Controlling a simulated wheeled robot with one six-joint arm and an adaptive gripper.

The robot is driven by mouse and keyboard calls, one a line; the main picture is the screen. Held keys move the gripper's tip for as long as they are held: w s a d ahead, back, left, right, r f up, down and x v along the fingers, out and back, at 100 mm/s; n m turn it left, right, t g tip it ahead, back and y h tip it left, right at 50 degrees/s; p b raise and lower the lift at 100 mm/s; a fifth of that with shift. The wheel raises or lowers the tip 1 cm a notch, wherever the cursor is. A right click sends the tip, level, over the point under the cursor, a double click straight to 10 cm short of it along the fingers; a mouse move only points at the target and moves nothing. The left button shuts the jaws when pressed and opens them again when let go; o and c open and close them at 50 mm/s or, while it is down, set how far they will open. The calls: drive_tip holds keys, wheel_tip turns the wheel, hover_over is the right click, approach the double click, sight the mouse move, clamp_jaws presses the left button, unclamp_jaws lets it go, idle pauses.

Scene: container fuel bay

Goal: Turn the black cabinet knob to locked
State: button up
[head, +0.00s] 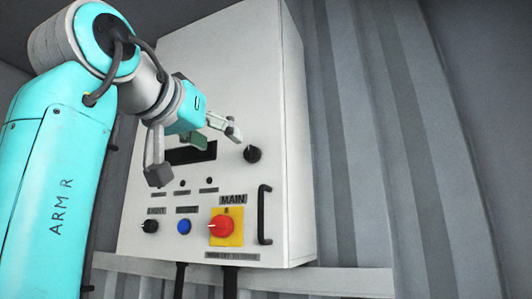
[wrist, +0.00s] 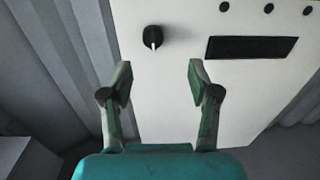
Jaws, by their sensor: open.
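The black cabinet knob (head: 252,153) is on the white cabinet front, right of a dark display slot, in the head view. In the wrist view the knob (wrist: 152,37) is near the top, left of the slot, with its white pointer mark toward the bottom of the picture. My gripper (head: 196,154) is open and empty in front of the cabinet. In the wrist view my gripper (wrist: 158,76) has its two fingers spread wide, with the knob beyond the tips and apart from them. I see no lock label by the knob.
Lower on the white cabinet (head: 228,70) are a red MAIN switch (head: 221,226) on a yellow plate, a blue button (head: 184,227) and a smaller black knob (head: 150,227). A black handle (head: 264,214) sticks out at the right edge. The dark display slot (wrist: 252,47) is flat.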

sight(250, 151)
drive_tip(key=x, duration=0.7)
drive_tip(key=d+r+x, duration=0.1)
drive_tip(key=x, duration=0.2)
drive_tip(key=shift+w+d, duration=0.1)
drive_tip(key=shift+d, duration=0.05)
drive_tip(key=c, duration=1.2)
drive_tip(key=shift+o, duration=0.2)
